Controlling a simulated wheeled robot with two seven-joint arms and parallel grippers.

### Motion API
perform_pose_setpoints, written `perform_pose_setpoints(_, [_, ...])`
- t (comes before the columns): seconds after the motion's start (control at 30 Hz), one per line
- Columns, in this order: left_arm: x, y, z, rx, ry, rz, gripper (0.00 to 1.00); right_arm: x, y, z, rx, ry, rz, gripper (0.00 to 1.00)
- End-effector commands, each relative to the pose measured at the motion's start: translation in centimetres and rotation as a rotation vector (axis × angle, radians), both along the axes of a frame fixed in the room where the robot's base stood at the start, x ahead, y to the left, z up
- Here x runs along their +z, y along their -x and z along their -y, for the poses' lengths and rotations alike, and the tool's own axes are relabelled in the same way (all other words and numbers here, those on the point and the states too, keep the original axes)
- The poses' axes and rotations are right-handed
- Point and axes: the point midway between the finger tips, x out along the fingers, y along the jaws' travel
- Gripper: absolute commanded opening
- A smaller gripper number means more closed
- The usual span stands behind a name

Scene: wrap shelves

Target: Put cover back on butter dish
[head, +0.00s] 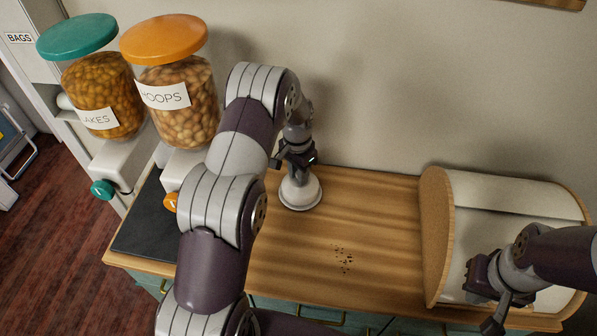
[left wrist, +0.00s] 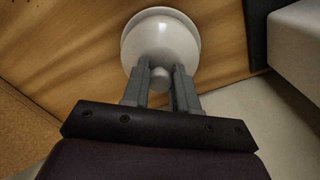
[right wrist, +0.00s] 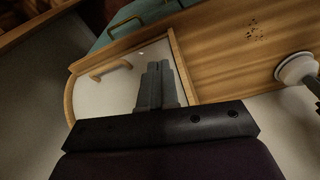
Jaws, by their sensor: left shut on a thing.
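A white dome-shaped butter dish cover (head: 300,191) stands upright at the back of the wooden counter, with a wider pale rim at its base. The cover also shows in the left wrist view (left wrist: 160,42) and at the right edge of the right wrist view (right wrist: 296,67). I cannot tell the dish apart from the cover's rim. My left gripper (head: 298,168) is above it, its fingers (left wrist: 162,80) shut on the cover's round knob (left wrist: 160,90). My right gripper (right wrist: 158,66) has its fingers together and empty, in front of the bread box.
A bread box (head: 436,235) with wooden sides stands at the right; its handle (right wrist: 110,69) shows in the right wrist view. Two dispensers (head: 100,95) (head: 178,105) stand at the left by a dark slab (head: 145,235). Dark crumbs (head: 343,259) dot the otherwise clear mid-counter.

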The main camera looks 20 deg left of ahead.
Motion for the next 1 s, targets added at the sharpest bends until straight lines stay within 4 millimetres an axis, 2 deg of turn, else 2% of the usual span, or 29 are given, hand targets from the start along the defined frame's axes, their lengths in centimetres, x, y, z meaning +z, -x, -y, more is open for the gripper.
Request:
perform_pose_setpoints(0.37, [-0.07,0.00,-0.01,0.000,0.000,0.000,0.00,0.02,-0.01,0.00,0.000,0.000,0.000,0.00])
perform_pose_setpoints(0.4, [-0.08,0.00,-0.01,0.000,0.000,0.000,0.31,0.02,0.00,0.00,0.000,0.000,0.000,0.00])
perform_pose_setpoints(0.5, [-0.08,0.00,-0.01,0.000,0.000,0.000,0.58,0.02,0.00,0.00,0.000,0.000,0.000,0.00])
perform_pose_setpoints(0.7, [-0.09,0.01,-0.01,0.000,0.000,0.000,0.58,0.02,0.00,0.00,0.000,0.000,0.000,0.00])
perform_pose_setpoints(0.77, [-0.11,0.02,0.00,0.000,0.000,0.000,0.77,0.01,0.00,0.00,0.000,0.000,0.000,0.00])
perform_pose_setpoints(0.8, [-0.11,0.02,0.00,0.000,0.000,0.000,0.83,0.02,0.00,0.00,0.000,0.000,0.000,0.00])
perform_pose_setpoints(1.0, [-0.10,0.02,0.00,0.000,0.000,0.000,0.83,0.02,0.00,0.00,0.000,0.000,0.000,0.00])
